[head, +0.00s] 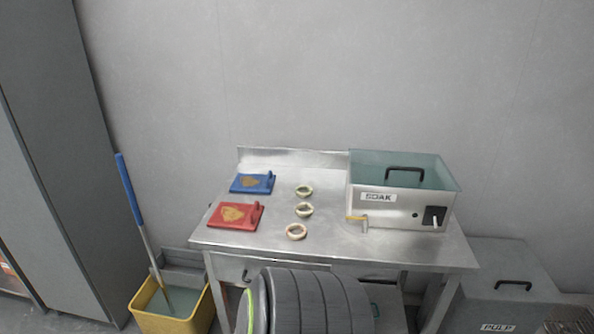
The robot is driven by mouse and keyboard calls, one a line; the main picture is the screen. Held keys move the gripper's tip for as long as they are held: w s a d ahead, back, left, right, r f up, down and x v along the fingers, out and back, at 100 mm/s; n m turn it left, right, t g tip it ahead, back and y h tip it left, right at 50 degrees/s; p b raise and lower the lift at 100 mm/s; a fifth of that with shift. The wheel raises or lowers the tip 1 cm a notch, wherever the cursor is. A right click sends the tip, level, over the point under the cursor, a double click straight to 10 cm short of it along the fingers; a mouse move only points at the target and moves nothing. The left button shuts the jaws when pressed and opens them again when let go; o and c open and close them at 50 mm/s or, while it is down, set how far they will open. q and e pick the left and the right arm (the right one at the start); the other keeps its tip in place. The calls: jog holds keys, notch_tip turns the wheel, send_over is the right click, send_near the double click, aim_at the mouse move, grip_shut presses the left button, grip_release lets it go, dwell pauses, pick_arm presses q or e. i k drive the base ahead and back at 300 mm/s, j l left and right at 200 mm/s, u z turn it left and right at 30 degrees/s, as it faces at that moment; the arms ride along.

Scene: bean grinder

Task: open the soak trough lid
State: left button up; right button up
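The soak trough (388,212) is a steel box with a "SOAK" label, standing at the right of the steel table. Its lid (368,167) is a teal, see-through panel lying flat over the top, and it looks closed. A black handle (405,169) stands up on the lid. The trough's front has a small tap with a yellow lever (357,218) at the left and a black switch box (434,216) at the right. Neither of my grippers is in view.
On the table (334,244) are a blue board (266,183), a red board (222,222) and three small rings, the nearest one (296,232) by the front edge. A yellow mop bucket (170,322) stands left. A "PULP" bin (488,275) stands right.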

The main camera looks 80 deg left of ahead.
aim_at(400, 162)
jog(key=u, duration=2.7)
